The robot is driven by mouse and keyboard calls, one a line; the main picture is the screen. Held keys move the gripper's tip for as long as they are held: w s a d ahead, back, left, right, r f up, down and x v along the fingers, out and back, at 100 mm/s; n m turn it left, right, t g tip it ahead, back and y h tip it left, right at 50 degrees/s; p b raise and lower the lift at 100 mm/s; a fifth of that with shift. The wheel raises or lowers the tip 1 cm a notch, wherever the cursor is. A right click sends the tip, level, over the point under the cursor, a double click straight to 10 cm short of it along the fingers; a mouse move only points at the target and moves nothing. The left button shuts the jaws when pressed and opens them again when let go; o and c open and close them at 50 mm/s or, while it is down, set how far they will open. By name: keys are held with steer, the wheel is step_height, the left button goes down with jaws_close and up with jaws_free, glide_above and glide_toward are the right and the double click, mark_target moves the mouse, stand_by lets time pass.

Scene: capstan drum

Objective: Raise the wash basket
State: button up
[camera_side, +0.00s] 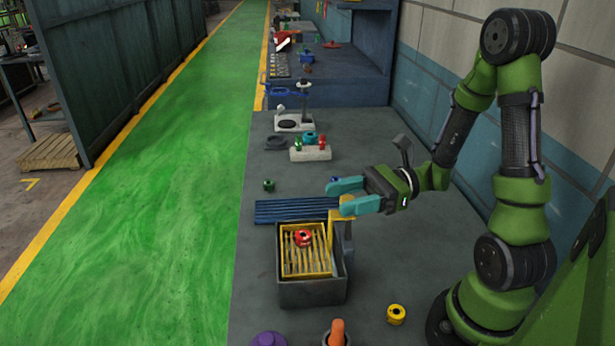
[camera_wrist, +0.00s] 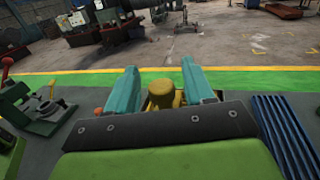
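The yellow wash basket (camera_side: 290,262) sits inside a dark grey tank (camera_side: 312,293), with a red ring-shaped part (camera_side: 302,238) in it. A yellow drum-like piece (camera_side: 342,215) stands on a grey post at the tank's right rear side. My gripper (camera_side: 346,196) is open, with its two teal fingers at the yellow piece. In the wrist view the yellow knob (camera_wrist: 160,95) stands between the spread fingers, with a gap seeming to show on each side. Contact cannot be told.
A blue slatted rack (camera_side: 292,209) lies behind the tank. A yellow ring (camera_side: 396,314), an orange peg (camera_side: 337,332) and a purple part (camera_side: 268,339) are at the front. A white block (camera_side: 310,154) with small parts stands farther back. The bench right of the tank is mostly clear.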

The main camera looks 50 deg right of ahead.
steer(key=shift+d, duration=0.1)
steer(key=v, duration=1.6)
steer(key=shift+s+d, duration=0.25)
steer(key=shift+a, duration=0.1)
steer(key=a+n+g+h, duration=0.8)
steer(key=a+n+g, duration=0.2)
steer(key=n, duration=0.3)
steer(key=w+a+r+n+t+h, duration=0.4)
steer(key=a+r+n+t+h, duration=0.1)
steer(key=r+n+t, duration=0.2)
steer(key=shift+a+t+h, duration=0.3)
steer(key=shift+a+t, duration=0.05)
steer(key=shift+t, duration=0.25)
